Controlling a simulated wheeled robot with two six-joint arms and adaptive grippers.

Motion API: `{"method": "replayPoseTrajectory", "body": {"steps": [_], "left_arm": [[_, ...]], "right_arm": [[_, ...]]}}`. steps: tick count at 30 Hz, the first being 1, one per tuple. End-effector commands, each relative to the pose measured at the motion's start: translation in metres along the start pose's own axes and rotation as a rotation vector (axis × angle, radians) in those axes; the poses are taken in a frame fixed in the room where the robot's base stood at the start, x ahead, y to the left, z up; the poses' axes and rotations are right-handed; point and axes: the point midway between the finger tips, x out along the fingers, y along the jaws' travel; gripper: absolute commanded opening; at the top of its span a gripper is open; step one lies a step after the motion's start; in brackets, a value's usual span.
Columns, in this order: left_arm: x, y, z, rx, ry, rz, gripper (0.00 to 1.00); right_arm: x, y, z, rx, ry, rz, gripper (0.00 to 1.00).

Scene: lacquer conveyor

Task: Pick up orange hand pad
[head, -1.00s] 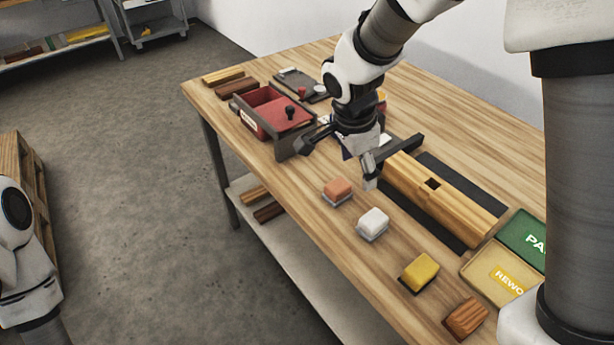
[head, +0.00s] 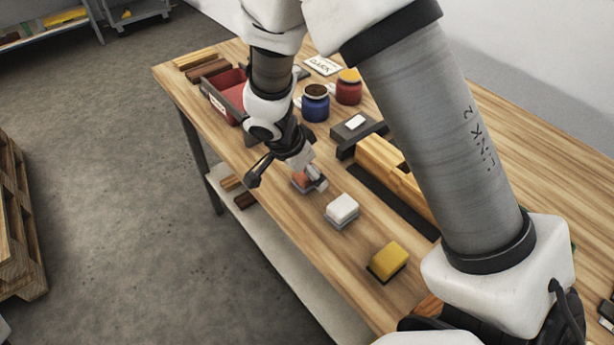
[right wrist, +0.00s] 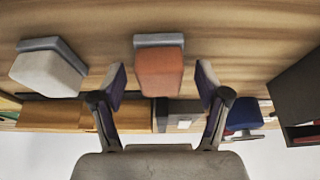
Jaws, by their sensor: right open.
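The orange hand pad (head: 300,181) lies near the front edge of the wooden table in the head view, partly hidden by my right gripper (head: 288,179). In the right wrist view the orange pad (right wrist: 160,72) with its grey base sits between the two spread fingers of my right gripper (right wrist: 161,84). Clear gaps show on both sides, so neither finger touches it. The right gripper is open and empty. My left gripper is not in view.
A white pad (head: 342,209) and a yellow pad (head: 387,261) lie along the same edge. A red bin (head: 228,95) stands behind the gripper. Blue (head: 315,104) and red (head: 349,88) jars and a long wooden block (head: 385,168) lie further in.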

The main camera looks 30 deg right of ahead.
Motion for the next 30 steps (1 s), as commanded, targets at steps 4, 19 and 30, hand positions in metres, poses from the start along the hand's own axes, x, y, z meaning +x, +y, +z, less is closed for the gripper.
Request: {"method": "replayPoseTrajectory", "body": {"steps": [4, 19, 30], "left_arm": [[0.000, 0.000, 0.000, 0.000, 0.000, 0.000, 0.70], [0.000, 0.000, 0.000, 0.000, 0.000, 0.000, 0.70], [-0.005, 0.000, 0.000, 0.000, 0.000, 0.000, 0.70]], "right_arm": [[0.001, 0.000, 0.000, 0.000, 0.000, -0.002, 0.75], [0.001, 0.000, 0.000, 0.000, 0.000, -0.001, 0.11], [-0.034, -0.002, -0.014, 0.004, 0.000, -0.007, 0.11]]}}
